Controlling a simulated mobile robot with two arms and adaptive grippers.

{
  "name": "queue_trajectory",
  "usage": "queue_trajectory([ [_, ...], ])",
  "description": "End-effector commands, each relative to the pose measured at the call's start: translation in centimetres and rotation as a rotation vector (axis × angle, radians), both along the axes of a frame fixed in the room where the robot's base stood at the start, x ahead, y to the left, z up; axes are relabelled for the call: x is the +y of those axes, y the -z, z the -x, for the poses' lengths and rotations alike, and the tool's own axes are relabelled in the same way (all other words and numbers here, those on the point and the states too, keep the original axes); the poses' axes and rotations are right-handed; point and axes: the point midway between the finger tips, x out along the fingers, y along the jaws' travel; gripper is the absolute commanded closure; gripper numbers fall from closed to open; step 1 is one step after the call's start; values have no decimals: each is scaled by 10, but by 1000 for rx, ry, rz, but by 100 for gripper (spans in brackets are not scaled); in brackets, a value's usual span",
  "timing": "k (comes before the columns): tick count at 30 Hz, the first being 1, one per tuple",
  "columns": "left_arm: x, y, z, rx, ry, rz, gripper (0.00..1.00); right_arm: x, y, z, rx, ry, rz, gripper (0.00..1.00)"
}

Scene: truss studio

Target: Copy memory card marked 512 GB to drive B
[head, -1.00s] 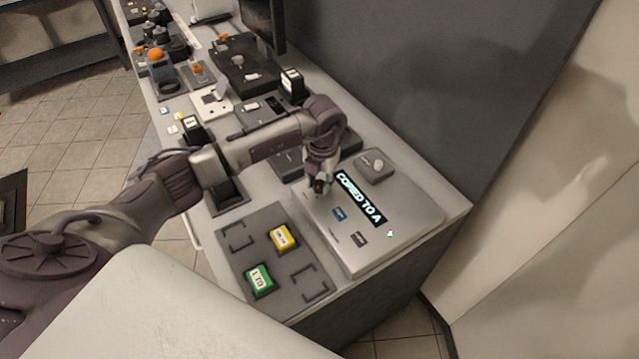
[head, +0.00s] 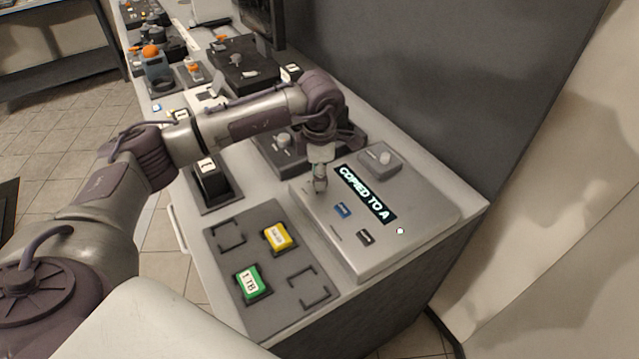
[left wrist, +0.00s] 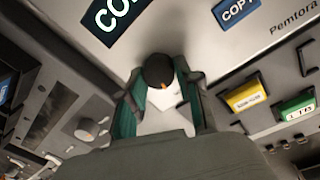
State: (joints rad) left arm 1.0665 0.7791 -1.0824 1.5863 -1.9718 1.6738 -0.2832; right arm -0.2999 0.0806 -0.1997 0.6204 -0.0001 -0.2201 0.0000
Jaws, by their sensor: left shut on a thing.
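The grey copier (head: 425,215) stands at the table's near end. Its lit display (head: 365,193) reads "COPIED TO A". A blue button (head: 344,210), marked "COPY" in the left wrist view (left wrist: 236,10), and a dark button (head: 365,236) are beside the display. My left gripper (head: 320,186) points down at the copier's left part, shut on a black round knob (left wrist: 158,69) with an orange mark. The gripper mostly hides this knob in the head view. A yellow card (head: 277,237) and a green card (head: 251,282) marked "1 TB" sit on a dark mat. The yellow card's print is unreadable. My right gripper is not in view.
The dark mat (head: 229,277) also has two empty bracketed places. A black holder (head: 211,184) with a white label stands behind it. A small grey box with a knob (head: 380,160) sits at the copier's back. A dark wall bounds the table on the right.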

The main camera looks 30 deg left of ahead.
Motion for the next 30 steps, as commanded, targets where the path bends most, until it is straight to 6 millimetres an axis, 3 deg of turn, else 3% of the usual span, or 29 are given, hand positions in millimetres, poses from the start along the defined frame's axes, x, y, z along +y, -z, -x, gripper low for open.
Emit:
queue_trajectory([
  [1, 1, 4, -1, -5, 42, 0, 100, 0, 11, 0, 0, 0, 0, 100],
  [12, 1, 2, -2, -4, 353, 1, 100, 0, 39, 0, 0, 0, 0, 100],
  [30, 1, -1, -2, -2, 550, 1, 100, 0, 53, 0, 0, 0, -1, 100],
])
